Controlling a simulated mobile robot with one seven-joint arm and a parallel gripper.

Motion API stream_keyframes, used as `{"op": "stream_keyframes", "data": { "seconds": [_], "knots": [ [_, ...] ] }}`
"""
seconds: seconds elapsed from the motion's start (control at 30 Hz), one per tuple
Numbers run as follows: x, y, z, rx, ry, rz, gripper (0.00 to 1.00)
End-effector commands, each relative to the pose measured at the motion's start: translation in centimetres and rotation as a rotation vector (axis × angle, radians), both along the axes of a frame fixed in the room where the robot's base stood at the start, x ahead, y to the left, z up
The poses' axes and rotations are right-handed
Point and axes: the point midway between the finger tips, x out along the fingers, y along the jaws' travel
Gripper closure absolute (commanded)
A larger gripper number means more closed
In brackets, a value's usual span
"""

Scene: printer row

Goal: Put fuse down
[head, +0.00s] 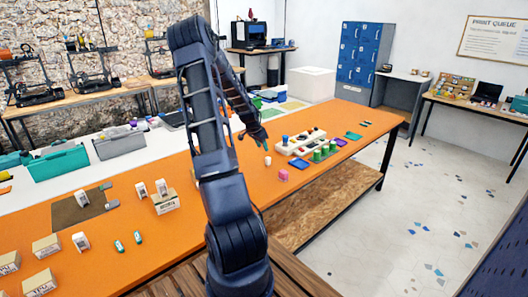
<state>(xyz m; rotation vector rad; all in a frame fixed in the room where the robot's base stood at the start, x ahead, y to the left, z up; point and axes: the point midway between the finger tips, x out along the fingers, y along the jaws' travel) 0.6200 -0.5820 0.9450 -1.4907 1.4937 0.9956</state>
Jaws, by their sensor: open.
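My gripper (255,138) is open above the far half of the orange table (225,165), at the end of my outstretched arm. It is small and dark in the head view, so its fingertips are hard to make out. A small white piece (267,160) stands on the orange top just below and right of it, apart from the fingers as far as I can see. I cannot tell for sure whether this piece is the fuse. My arm hides part of the table.
Small boxes (166,201) stand at the left. The table's front edge is close by.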

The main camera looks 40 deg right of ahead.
Motion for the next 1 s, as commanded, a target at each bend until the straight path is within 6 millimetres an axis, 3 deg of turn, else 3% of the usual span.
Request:
{"op": "stream_keyframes", "data": {
  "seconds": [0.23, 0.37, 0.67, 1.0],
  "knots": [
    [0.0, 0.5, 0.8, 0.003, -0.001, 0.005, 0.55],
    [0.5, 2.4, 2.2, 0.026, -0.012, 0.042, 0.55],
    [1.5, 11.8, 8.7, 0.119, -0.056, 0.253, 0.55],
    [-0.1, 22.9, 16.1, 0.187, -0.089, 0.538, 0.55]
  ]
}}
